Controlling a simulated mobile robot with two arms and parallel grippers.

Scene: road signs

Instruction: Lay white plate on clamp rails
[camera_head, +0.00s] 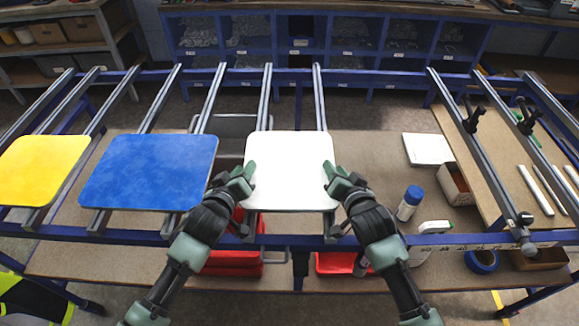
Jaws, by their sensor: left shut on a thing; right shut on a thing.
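The white plate (290,165) is a rounded square over a pair of grey clamp rails (264,100) in the middle of the blue frame. My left gripper (246,180) is shut on its left edge, and my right gripper (332,176) is shut on its right edge. The plate looks level; I cannot tell whether it touches the rails. A blue plate (150,170) lies on the rails to the left, and a yellow plate (40,168) lies further left.
The blue frame's front bar (450,240) runs in front of me. Red bins (234,262) sit below it. A white-and-blue bottle (409,203), a white pad (428,149) and a small box (454,184) are on the lower shelf. Clamps (471,115) stand at the right.

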